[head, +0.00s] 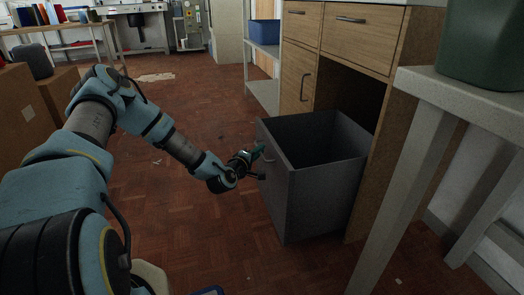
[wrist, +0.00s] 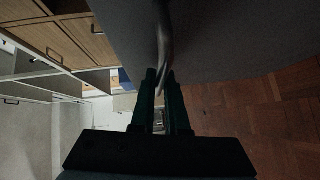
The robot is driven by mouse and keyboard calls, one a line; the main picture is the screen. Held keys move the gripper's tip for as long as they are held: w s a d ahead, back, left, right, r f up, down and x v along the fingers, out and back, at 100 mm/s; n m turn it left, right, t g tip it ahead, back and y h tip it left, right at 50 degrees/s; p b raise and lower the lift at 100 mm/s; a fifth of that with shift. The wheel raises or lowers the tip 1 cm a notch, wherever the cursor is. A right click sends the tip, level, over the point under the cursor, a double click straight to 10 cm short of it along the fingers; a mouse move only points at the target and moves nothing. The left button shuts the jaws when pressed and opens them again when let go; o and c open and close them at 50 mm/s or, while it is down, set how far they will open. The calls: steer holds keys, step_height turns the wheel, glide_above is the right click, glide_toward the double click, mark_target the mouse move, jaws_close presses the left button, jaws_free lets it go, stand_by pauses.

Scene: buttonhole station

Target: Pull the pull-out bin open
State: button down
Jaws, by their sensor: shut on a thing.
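The pull-out bin (head: 318,200) is a dark grey open-topped box that stands well out from the lower part of the wooden cabinet (head: 375,150). Its inside looks empty as far as I can see. My gripper (head: 259,156) is at the bin's front face, near its upper edge. In the wrist view the two green fingers of my gripper (wrist: 160,78) are shut on the bin's curved metal handle (wrist: 165,40). The handle is small and partly hidden by the gripper in the head view.
A grey table (head: 440,95) with a dark green container (head: 482,45) stands close at the right. A blue bin (head: 264,32) sits on a shelf behind the cabinet. Cardboard boxes (head: 25,115) are at the left. The parquet floor (head: 190,240) before the bin is mostly clear.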

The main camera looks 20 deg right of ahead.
steer(key=c, duration=0.9)
jaws_free()
steer(key=p+v, duration=0.2)
steer(key=v, duration=0.8)
steer(key=shift+s+a, duration=0.2)
steer(key=shift+a, duration=0.15)
steer(key=shift+r, duration=0.1)
